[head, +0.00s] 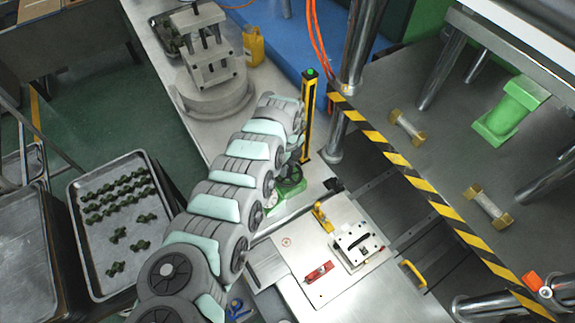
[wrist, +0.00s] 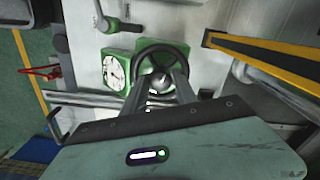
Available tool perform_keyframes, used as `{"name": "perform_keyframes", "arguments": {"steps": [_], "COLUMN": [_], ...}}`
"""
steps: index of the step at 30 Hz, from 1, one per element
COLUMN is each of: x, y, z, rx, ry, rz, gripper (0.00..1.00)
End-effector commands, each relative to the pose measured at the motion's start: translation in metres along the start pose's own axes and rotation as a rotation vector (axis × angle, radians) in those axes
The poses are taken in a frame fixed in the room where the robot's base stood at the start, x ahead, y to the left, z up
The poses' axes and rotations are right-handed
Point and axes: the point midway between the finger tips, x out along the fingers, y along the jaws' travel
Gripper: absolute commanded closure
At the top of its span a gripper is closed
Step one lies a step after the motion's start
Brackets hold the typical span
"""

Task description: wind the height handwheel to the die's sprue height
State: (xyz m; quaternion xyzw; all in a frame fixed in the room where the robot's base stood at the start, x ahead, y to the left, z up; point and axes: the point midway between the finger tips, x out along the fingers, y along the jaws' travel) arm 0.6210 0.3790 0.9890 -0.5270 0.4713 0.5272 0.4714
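The height handwheel is a black ring in the wrist view (wrist: 138,63), mounted on a green housing. It also shows in the head view as a dark wheel (head: 291,184), partly covered by my arm. My gripper (wrist: 162,84) is over the wheel's middle in the wrist view, in front of the hub. The frames do not show clearly whether its fingers are apart or touching the wheel. A white round dial (wrist: 115,71) in a green frame is left of the wheel. A metal block with a dark slot (head: 358,245), apparently the die, sits on the pale plate (head: 300,240).
A yellow-black post (head: 309,115) with a green top stands close behind the wheel. A striped bar (head: 405,175) crosses to the right. A red clamp (head: 318,272) and a yellow clamp (head: 322,216) are on the plate. A tray of dark pieces (head: 100,268) is at left.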

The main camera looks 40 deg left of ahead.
Motion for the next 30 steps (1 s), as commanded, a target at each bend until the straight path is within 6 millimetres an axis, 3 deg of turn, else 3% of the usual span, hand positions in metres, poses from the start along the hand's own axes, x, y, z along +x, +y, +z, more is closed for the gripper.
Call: {"name": "perform_keyframes", "arguments": {"steps": [12, 23, 30], "x": [0.0, -0.0006, -0.0019], "y": [0.0001, 0.0003, 0.0007], "z": [-0.0002, -0.0003, -0.0015], "rx": [0.0, -0.02, -0.124], "ry": [0.0, 0.001, 0.001], "rz": [0.0, 0.001, 0.002], "gripper": [1.0, 1.0, 1.0]}}
